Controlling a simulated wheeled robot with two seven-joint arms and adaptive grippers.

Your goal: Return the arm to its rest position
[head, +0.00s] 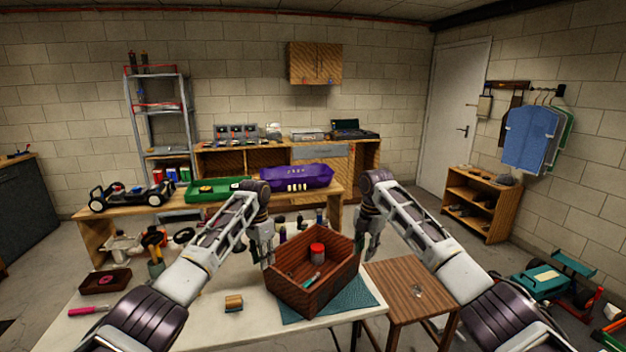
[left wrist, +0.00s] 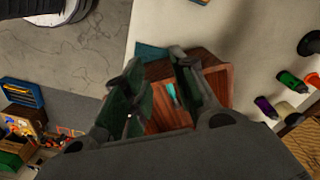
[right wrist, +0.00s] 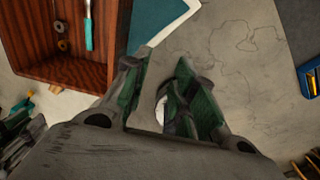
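My left gripper (head: 267,252) hangs at the back left of an open wooden box (head: 318,296) on the white table. In the left wrist view its fingers (left wrist: 155,85) are spread and empty, with the box (left wrist: 215,85) showing behind them. My right gripper (head: 368,240) hangs just beyond the box's right side. In the right wrist view its fingers (right wrist: 160,85) are apart with nothing between them, and the box (right wrist: 75,70) is at the upper left. The box holds a red jar (head: 317,251) and a teal-handled tool (head: 312,280).
A teal mat (head: 352,299) lies under the box. A brown stool (head: 405,285) stands right of the table. A small wooden block (head: 234,303), a dark tray (head: 104,281) and several tools lie on the left. Behind, a bench carries a car chassis (head: 130,195), a green tray (head: 218,190) and a purple body shell (head: 297,177).

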